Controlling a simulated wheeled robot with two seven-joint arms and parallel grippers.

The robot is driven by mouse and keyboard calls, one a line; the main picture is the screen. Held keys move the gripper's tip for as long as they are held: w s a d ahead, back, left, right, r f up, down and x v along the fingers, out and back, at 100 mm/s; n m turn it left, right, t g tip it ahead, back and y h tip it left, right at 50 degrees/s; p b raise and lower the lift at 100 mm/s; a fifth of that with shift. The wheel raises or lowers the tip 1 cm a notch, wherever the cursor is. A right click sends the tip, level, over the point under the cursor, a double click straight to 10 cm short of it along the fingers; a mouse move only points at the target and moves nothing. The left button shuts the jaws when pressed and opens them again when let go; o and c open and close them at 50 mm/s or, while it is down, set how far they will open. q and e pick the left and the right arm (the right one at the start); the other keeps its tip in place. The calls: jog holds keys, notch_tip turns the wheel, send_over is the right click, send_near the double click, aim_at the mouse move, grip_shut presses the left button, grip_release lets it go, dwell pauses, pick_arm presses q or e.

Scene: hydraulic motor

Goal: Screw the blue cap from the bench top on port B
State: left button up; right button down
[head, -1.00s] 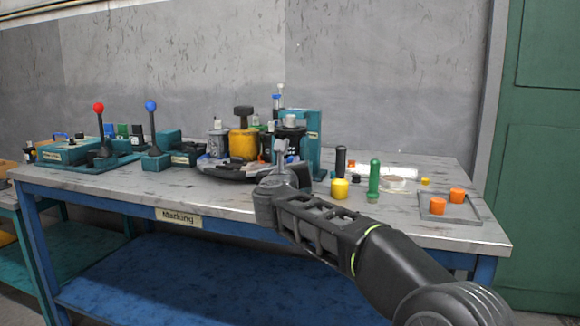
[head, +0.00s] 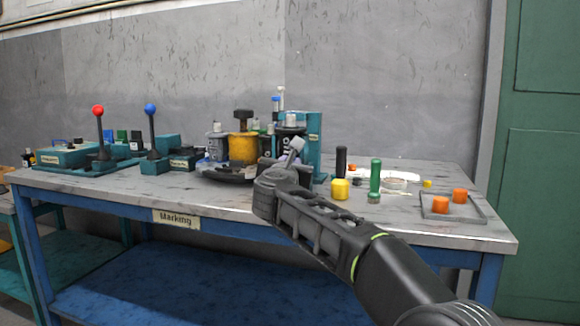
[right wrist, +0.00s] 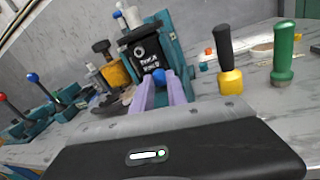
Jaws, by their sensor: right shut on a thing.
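My right gripper (right wrist: 163,92) has pale purple fingers and is shut on the small blue cap (right wrist: 159,75), which shows at the fingertips in the right wrist view. Just beyond the cap stands a black block (right wrist: 146,50) with white lettering and a light ring on its face. I cannot tell whether the cap touches the block, and the lettering is too small to read surely. In the head view my right wrist hides the fingers and the cap, in front of the motor assembly on the bench (head: 220,205). My left gripper is out of view.
A teal upright (head: 314,140) stands behind the block, with a yellow part (head: 243,149) to the left. Black-handled (head: 341,160) and green-handled (head: 375,177) tools stand to the right. A grey tray (head: 470,212) holds orange pieces. Lever units with red (head: 98,110) and blue (head: 150,108) knobs stand left.

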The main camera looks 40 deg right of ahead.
jog(key=c, duration=1.5)
grip_release()
jog(key=shift+d, duration=0.1)
pick_arm(q)
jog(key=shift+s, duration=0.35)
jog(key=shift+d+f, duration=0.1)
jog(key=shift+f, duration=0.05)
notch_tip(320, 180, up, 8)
jog(key=p, duration=0.7)
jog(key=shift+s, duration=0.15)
pick_arm(e)
jog(key=n, duration=1)
jog(key=shift+f, duration=0.1)
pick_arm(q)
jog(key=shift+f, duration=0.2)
pick_arm(e)
jog(key=shift+s+d+f, duration=0.1)
